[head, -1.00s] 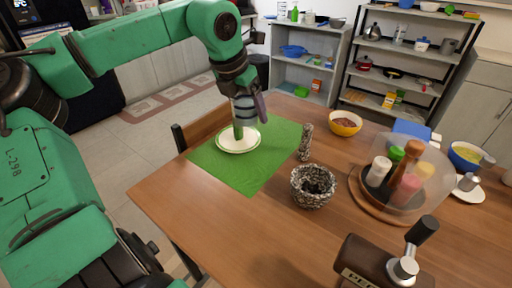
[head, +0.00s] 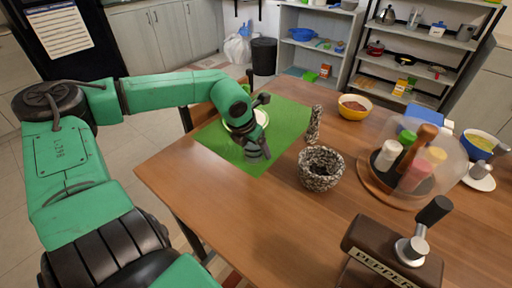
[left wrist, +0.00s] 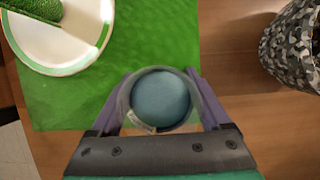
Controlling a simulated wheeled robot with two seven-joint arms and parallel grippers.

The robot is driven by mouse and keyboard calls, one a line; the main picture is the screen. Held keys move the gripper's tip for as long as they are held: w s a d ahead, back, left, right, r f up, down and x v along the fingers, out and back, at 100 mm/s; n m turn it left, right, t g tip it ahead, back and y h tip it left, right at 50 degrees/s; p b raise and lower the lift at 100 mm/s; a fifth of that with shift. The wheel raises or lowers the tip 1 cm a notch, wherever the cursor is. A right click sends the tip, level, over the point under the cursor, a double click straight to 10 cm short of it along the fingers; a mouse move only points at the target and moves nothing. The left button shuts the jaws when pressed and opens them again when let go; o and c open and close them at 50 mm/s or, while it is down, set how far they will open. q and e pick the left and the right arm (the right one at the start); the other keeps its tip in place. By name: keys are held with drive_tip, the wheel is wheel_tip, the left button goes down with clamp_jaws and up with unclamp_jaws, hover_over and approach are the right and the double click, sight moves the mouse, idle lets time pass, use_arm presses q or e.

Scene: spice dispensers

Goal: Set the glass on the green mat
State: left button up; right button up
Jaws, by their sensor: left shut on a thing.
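The glass (left wrist: 160,98) is a round clear vessel, seen from above in the left wrist view, with a blue-grey round surface inside it. My left gripper (left wrist: 160,104) is shut on it, one purple finger on each side. In the head view my left gripper (head: 258,156) points down over the near right part of the green mat (head: 283,125), and the glass is mostly hidden there. The mat also shows beneath the glass in the left wrist view (left wrist: 150,40). I cannot tell whether the glass touches it. My right gripper is not in view.
A white plate (head: 262,117) with a green rim lies on the mat, a green object (left wrist: 38,9) on it. A speckled bowl (head: 320,169) and a speckled shaker (head: 313,124) stand right of the mat. A domed spice tray (head: 371,184) stands farther right.

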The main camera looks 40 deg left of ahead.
use_arm(q)
drive_tip(key=o, duration=1.6)
drive_tip(key=shift+c, duration=0.2)
